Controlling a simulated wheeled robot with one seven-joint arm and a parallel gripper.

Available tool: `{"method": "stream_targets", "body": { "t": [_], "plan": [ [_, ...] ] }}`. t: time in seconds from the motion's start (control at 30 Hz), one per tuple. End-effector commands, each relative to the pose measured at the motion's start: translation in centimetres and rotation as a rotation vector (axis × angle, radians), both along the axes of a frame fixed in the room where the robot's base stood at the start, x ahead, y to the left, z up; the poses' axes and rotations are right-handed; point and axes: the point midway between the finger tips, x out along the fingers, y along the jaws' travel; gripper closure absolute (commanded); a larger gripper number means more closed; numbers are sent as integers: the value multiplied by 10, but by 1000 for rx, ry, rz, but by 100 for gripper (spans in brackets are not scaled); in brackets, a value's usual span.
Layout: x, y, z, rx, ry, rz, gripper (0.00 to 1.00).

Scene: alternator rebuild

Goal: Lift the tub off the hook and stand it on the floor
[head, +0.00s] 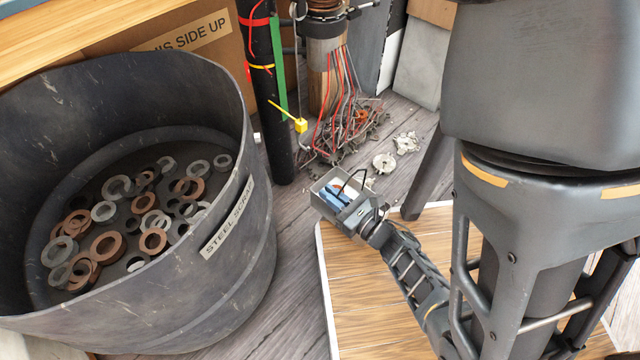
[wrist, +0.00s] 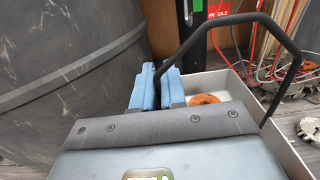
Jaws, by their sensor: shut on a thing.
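The tub is a small grey open box (head: 327,207) with a thin black bail handle, near the middle of the head view. In the wrist view the tub (wrist: 290,152) fills the lower right, with a copper-coloured ring (wrist: 206,99) inside it. My gripper (wrist: 158,88) has blue fingers shut on the tub's black handle (wrist: 232,19); it also shows over the tub in the head view (head: 338,193). The handle stands up from the tub. I cannot tell whether the tub's underside touches the floor. I cannot make out the hook for certain.
A large dark bin (head: 262,262) labelled steel scrap, with many rings, stands left. A dark post (head: 262,75) and a spill of wires (head: 345,130) are behind. A wooden-topped platform (head: 370,285) is at front. Grey floor (head: 290,225) shows between bin and platform.

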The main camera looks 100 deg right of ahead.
Motion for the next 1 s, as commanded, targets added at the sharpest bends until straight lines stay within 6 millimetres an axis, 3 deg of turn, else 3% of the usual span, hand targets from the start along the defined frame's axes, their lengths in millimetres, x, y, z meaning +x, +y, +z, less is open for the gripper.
{"method": "stream_targets", "body": {
  "t": [0.67, 1.0],
  "plan": [
    [-4, 4, 22, -4, -1, 2, 100],
    [-8, 10, 22, -4, 0, 1, 100]
  ]
}}
